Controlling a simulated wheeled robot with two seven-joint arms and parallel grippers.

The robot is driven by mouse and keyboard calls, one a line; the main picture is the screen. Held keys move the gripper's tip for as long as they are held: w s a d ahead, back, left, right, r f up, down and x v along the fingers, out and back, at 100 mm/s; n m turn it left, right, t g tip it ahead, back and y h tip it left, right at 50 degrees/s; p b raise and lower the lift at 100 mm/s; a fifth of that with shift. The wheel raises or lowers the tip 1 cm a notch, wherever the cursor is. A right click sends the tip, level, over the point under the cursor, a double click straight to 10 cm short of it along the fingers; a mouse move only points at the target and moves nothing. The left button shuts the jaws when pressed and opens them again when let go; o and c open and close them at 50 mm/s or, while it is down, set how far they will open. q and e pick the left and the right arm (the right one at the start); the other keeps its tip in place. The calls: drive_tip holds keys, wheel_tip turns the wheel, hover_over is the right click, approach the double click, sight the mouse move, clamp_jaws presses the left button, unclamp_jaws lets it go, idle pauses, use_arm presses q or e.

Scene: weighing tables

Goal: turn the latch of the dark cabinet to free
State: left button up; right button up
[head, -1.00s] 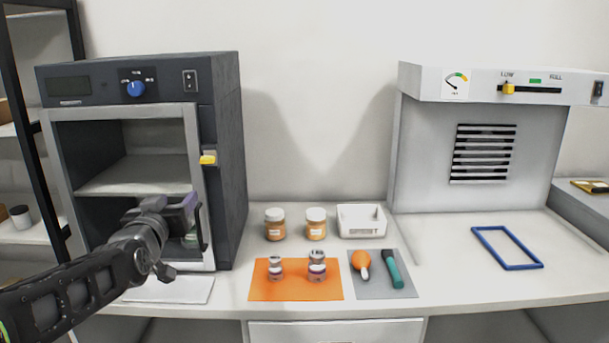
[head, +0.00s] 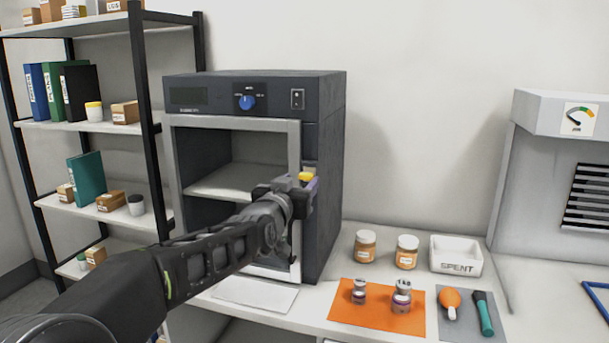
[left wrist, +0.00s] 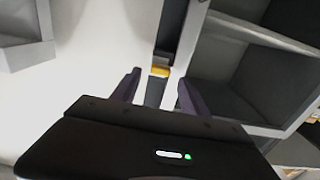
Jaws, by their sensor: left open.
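The dark cabinet (head: 328,140) stands at the left of the bench, with its light-framed front (head: 235,123) facing me. Its yellow latch (head: 306,176) is at the right edge of that front. The latch also shows in the left wrist view (left wrist: 160,71), as a short yellow block lying across the edge strip. My left gripper (head: 303,188) is at the latch and hides part of the edge around it. In the left wrist view its open fingers (left wrist: 158,84) are on either side of the latch, with a gap on both sides; I cannot tell any contact. My right gripper is out of view.
An orange mat (head: 375,321) with two small weights or vials, two jars (head: 365,246) and a white tray (head: 456,262) are right of the cabinet. A shelf rack (head: 142,120) stands at the left. A white sheet (head: 255,294) lies before the cabinet.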

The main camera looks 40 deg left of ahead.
sight(305, 177)
use_arm(q)
drive_tip(key=p+x, duration=0.1)
drive_tip(key=x, duration=0.3)
clamp_jaws()
idle(0.6)
